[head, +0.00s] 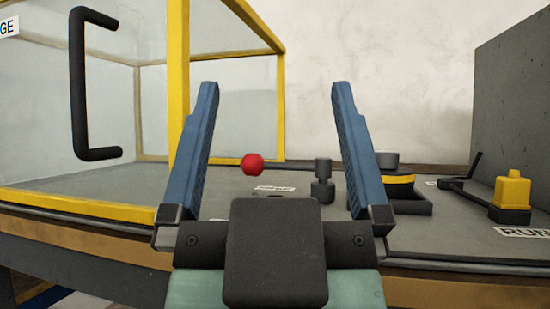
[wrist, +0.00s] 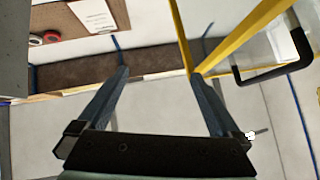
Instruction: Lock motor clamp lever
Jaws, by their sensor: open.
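My gripper (head: 274,88) is open, its two blue fingers spread wide and pointing up in the head view, with nothing between the tips. In the wrist view my gripper (wrist: 158,75) is also empty. A red ball knob (head: 253,164), perhaps the end of the clamp lever, shows between the fingers, beyond the gripper body. A dark grey stepped post (head: 322,180) stands to its right. Most of the lever and clamp is hidden or too small to tell. I cannot make out the knob in the wrist view.
A yellow-framed clear enclosure (head: 179,90) with a black handle (head: 78,85) stands left. Right on the grey bench (head: 455,235) are a round yellow-banded part (head: 398,179), partly behind a finger, a yellow block (head: 511,190) and a dark panel (head: 515,95).

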